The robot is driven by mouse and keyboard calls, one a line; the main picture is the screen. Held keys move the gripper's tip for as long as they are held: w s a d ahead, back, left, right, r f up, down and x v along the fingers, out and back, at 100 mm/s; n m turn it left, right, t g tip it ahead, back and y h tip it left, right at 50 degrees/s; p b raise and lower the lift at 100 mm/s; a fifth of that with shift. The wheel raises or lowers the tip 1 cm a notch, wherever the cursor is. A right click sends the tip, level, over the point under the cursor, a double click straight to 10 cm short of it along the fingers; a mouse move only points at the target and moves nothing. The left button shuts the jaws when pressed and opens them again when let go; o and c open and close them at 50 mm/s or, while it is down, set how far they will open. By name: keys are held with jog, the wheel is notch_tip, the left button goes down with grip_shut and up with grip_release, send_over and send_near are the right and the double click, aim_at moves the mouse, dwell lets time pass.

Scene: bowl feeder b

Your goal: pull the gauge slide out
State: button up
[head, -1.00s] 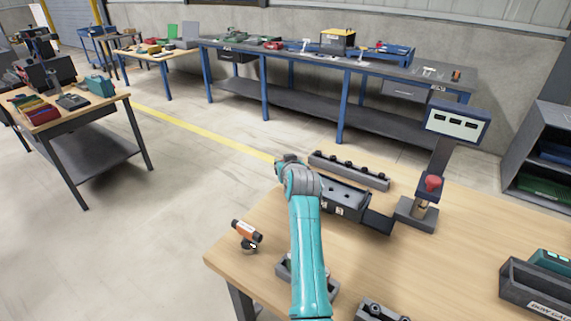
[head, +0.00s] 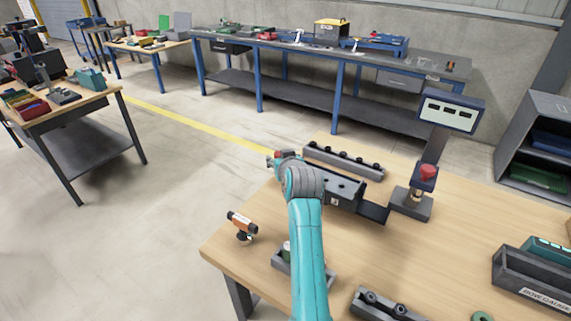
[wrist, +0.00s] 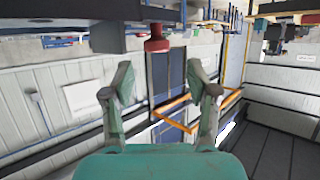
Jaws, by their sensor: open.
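My gripper (wrist: 160,84) is open and empty in the wrist view, with its two fingers spread wide. A red knob (wrist: 157,40) shows beyond the fingertips, above the gap between them, under a dark grey block (wrist: 150,14). It is apart from both fingers. In the head view a dark block (head: 345,188) with a pale label lies on the wooden table, partly behind my arm. My arm hides most of the gripper there. I cannot tell for sure which part is the gauge slide.
A display post (head: 451,112) with a red button (head: 428,171) stands right of the dark block. A grey rail (head: 345,162) lies behind it. An orange and black tool (head: 242,223) stands at the table's left edge. A labelled tray (head: 528,290) sits at the right.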

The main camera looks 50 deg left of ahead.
jog(key=v, duration=0.6)
jog(key=shift+s, duration=0.15)
dwell(0.4)
